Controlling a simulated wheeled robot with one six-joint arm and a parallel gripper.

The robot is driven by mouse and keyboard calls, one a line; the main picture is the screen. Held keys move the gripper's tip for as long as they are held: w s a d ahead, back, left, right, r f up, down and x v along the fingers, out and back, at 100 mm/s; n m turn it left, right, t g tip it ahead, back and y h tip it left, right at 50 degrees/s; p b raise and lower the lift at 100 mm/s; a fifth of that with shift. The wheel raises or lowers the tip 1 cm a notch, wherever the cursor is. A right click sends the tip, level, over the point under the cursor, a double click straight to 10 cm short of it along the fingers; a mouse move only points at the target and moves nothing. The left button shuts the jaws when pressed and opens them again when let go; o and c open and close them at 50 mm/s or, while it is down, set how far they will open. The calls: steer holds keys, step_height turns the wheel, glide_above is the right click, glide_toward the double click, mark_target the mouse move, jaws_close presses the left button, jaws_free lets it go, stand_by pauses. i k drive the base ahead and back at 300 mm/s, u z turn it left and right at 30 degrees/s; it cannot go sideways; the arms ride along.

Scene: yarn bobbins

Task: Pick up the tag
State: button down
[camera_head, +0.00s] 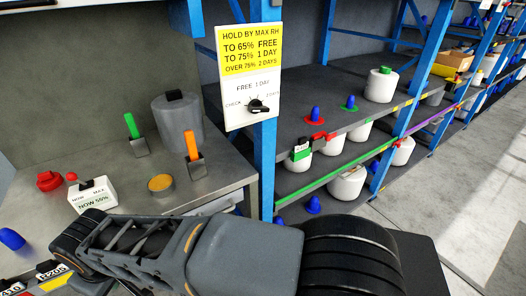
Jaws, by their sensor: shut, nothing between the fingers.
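Several things could be the tag. A green upright tag (131,126) stands in a dark holder at the back of the grey bench. An orange upright tag (191,145) stands in another dark holder nearer the bench's right side. A small green-and-black tag (301,149) sits at the front of a white bobbin on the shelf. My arm crosses the bottom of the view, in front of the bench. My gripper's fingers are not visible, so I cannot see its place relative to these tags.
Floor (470,190) is clear at right.

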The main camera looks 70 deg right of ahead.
mark_target(302, 144)
steer(key=z, duration=4.6)
steer(key=i, duration=0.5)
steer(key=u, duration=2.2)
